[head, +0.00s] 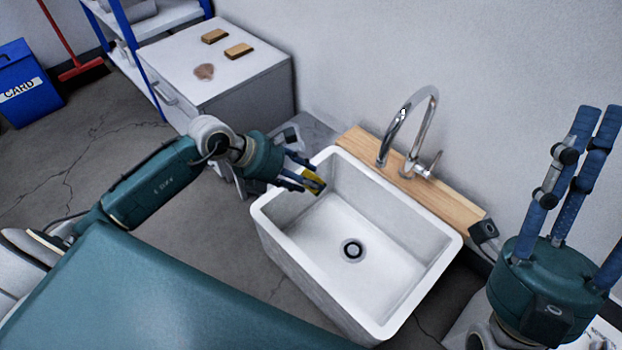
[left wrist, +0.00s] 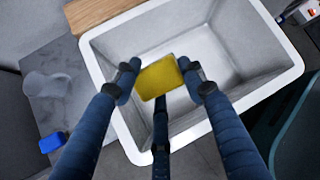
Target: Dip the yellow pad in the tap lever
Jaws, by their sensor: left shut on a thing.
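The yellow pad (head: 314,181) is held between the fingers of my left gripper (head: 305,178), over the left rim of the white sink. In the left wrist view the yellow pad (left wrist: 160,78) sits between the blue fingers of my left gripper (left wrist: 160,82), with the sink basin below it. The tap lever (head: 432,166) stands to the right of the curved metal tap (head: 408,125) on the wooden board behind the sink, apart from the pad. My right gripper (head: 570,190) is at the right edge with its fingers pointing up, spread apart and empty.
The white sink (head: 392,322) has a dark drain (head: 352,250) and looks empty. A wooden board (head: 460,208) runs along its back. A white cabinet (head: 250,80) with two brown blocks stands at the upper left. A dark box (head: 484,231) sits by the board's right end.

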